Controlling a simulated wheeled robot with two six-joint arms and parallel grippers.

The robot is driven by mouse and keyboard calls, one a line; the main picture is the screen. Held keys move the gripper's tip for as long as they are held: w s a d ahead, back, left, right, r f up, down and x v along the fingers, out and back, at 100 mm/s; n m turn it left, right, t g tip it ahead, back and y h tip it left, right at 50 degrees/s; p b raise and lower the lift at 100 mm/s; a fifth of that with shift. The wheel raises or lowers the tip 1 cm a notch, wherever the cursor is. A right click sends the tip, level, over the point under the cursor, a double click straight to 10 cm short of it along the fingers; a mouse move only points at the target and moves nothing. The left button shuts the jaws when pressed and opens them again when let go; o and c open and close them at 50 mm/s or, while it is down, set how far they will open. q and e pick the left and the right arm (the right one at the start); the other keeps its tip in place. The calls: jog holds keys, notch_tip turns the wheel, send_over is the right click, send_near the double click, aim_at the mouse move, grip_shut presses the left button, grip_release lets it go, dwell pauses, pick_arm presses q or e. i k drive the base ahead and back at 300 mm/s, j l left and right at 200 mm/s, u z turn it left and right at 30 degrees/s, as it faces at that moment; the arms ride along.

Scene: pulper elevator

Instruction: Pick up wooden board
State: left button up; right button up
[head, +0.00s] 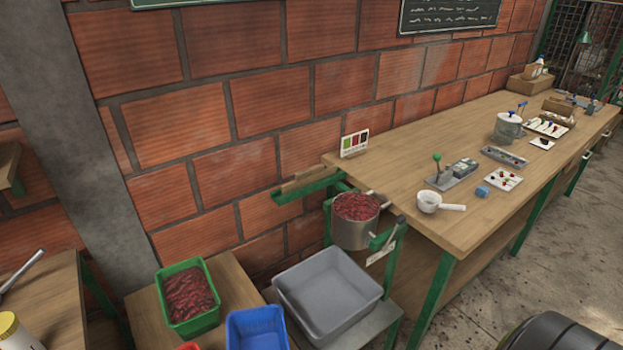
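A narrow wooden board (310,180) appears to rest on a green bracket (292,194) against the brick wall, at the near left end of the long wooden workbench. It is small in the view, and I cannot tell whether it is loose or fixed. Neither of my grippers shows in the head view.
A metal pot of red cherries (356,207) hangs beside the workbench (420,165). Below are a grey bin (328,292), a green bin of cherries (188,297) and a blue bin (257,330). Small tools crowd the bench's right side.

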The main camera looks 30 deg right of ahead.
aim_at(310, 177)
jog(key=l+z, duration=0.15)
jog(key=z, duration=0.4)
jog(key=i+l+z, duration=0.15)
jog(key=l, duration=0.25)
jog(key=i+l+z, duration=0.15)
jog(key=l, duration=0.25)
jog(key=i+l+z, duration=0.15)
jog(key=l, duration=0.25)
jog(key=i+l+z, duration=0.15)
jog(key=i+l, duration=0.35)
jog(key=l, duration=0.25)
